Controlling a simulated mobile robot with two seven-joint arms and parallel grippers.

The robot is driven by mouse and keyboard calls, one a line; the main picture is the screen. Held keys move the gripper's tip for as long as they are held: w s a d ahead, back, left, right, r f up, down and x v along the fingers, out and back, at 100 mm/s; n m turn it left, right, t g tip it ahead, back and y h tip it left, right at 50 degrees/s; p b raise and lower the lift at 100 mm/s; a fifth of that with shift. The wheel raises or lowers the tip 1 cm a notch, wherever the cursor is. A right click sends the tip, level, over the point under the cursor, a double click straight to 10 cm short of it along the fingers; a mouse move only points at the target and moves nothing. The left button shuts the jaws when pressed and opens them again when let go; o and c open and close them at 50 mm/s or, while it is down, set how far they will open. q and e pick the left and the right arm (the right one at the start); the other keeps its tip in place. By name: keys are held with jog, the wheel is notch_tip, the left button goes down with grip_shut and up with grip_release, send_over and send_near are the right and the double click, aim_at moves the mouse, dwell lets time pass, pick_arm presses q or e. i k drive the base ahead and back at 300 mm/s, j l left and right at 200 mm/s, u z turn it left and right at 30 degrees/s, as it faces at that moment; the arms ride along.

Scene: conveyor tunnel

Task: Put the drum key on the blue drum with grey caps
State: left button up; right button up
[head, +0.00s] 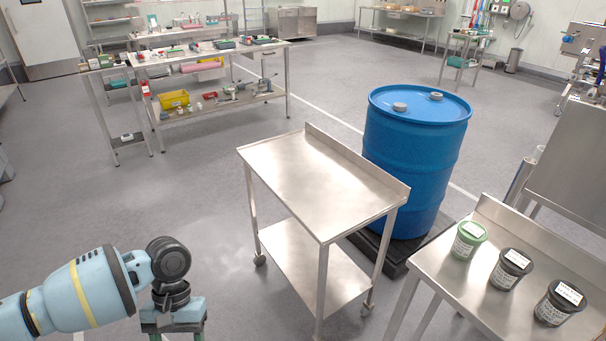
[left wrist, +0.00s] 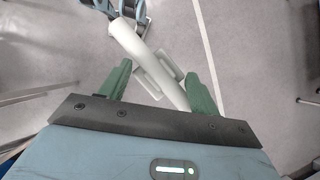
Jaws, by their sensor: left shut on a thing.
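The blue drum (head: 412,165) stands upright on a dark pallet at the right of the head view. Its top carries two grey caps (head: 400,106). My left gripper (head: 174,336) is low at the left of the head view, well away from the drum and partly cut off by the bottom edge. In the left wrist view, its green fingers (left wrist: 158,92) are apart, with a pale grey bar-like piece between them. I take this to be the drum key (left wrist: 150,62), held by the gripper. The key does not show in the head view. My right gripper is not in view.
A steel cart (head: 315,180) stands between my left arm and the drum. A steel table (head: 440,262) at the lower right carries a green tub (head: 469,240) and two black tubs (head: 510,268). A loaded workbench (head: 215,55) is at the back left. The floor at left is clear.

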aim_at(428, 109)
jog(key=u, duration=1.1)
jog(key=i+u, duration=0.1)
jog(key=u, duration=2.1)
jog(key=l+u, duration=0.15)
jog(key=u, duration=2.05)
jog(key=l+u, duration=0.1)
jog(key=u, duration=1)
jog(key=k+u, duration=0.1)
jog(key=u, duration=2.1)
jog(key=i+j, duration=0.3)
